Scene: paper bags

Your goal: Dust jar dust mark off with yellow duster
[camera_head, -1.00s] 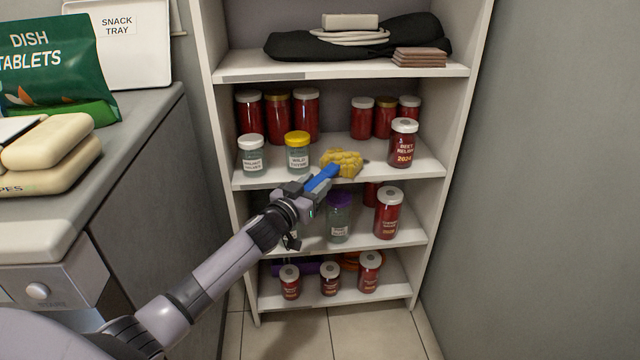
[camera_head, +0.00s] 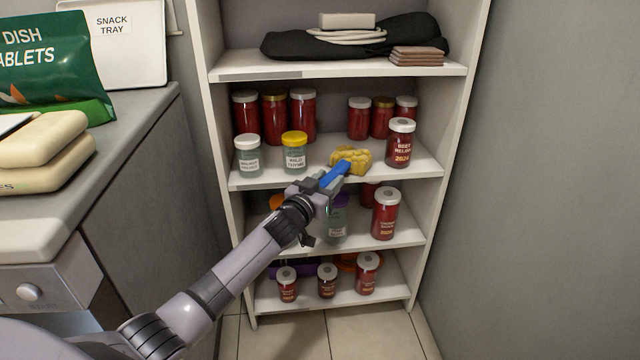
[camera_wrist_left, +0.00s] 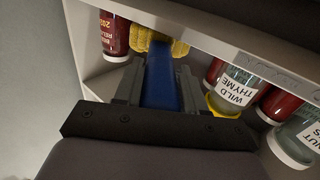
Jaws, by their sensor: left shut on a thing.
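The duster has a yellow fluffy head (camera_head: 351,160) and a blue handle (camera_head: 334,178). My left gripper (camera_head: 321,187) is shut on the blue handle, in front of the jar shelf (camera_head: 250,182). The yellow head is at this shelf's surface, between the yellow-lidded Wild Thyme jar (camera_head: 294,153) and the red Beet Relish jar (camera_head: 400,143). The wrist view shows the blue handle (camera_wrist_left: 162,82) between my fingers and the yellow head (camera_wrist_left: 150,42) beyond. I cannot make out a dust mark; the head may hide it. My right gripper is not in view.
A white-lidded jar (camera_head: 248,155) stands left of the Wild Thyme jar. Several red jars line the back. A lower shelf holds a red jar (camera_head: 385,214) and a purple-lidded jar, partly behind my gripper. A counter (camera_head: 130,130) is at left, a wall at right.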

